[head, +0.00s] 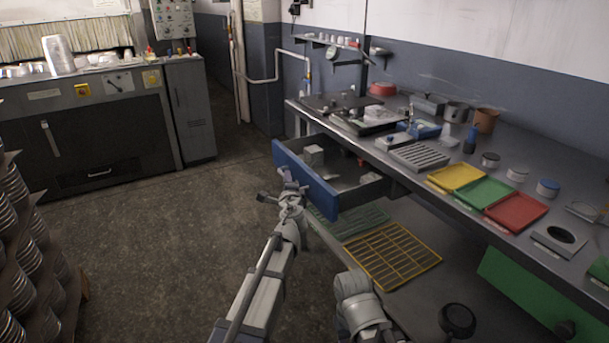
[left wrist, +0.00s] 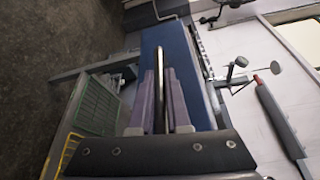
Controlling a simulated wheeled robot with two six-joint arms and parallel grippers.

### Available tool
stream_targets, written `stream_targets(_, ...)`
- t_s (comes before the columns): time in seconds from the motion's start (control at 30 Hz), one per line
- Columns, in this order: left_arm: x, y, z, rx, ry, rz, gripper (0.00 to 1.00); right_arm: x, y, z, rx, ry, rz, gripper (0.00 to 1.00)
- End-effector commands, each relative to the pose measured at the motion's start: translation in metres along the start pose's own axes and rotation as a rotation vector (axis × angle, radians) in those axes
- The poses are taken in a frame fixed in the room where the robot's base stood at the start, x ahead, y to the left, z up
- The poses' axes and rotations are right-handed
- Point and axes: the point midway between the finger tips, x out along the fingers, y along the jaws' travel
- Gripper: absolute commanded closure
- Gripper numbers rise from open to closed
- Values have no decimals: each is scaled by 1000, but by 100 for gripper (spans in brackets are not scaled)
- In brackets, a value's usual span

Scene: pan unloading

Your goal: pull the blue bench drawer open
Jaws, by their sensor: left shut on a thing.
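The blue bench drawer (head: 318,188) stands out from under the bench, pulled open, with its inside showing. Inside it are a pale grey block (head: 314,155) and some small items. My left gripper (head: 290,190) is at the middle of the blue front. In the left wrist view its two fingers (left wrist: 161,105) are shut on a metal bar handle (left wrist: 160,60), with the blue drawer front (left wrist: 188,60) just beyond. The handle is mostly hidden by the gripper in the head view. My right gripper is out of view.
The grey bench (head: 405,168) carries yellow (head: 456,178), green (head: 485,193) and red (head: 516,211) trays. A green drawer front (head: 525,295) is at lower right. A yellow rack (head: 392,255) lies below the bench. The floor (head: 160,240) left of the drawer is clear.

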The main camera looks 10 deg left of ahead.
Motion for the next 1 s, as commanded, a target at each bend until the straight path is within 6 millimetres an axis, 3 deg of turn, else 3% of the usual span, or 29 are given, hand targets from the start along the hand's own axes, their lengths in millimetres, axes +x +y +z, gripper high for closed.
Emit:
stream_targets(0.1, -9, 4, 16, -1, 0, 0, 100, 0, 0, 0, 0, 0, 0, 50)
stream_targets(0.3, -14, 7, 29, -1, 1, 0, 100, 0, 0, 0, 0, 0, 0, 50)
stream_targets(0.77, -14, 7, 33, -1, 2, 0, 100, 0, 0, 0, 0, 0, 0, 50)
stream_targets(0.8, -14, 7, 33, -1, 2, 0, 84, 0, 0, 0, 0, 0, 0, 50)
stream_targets(1.0, -14, 7, 33, 0, 2, 0, 62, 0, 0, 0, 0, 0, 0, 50)
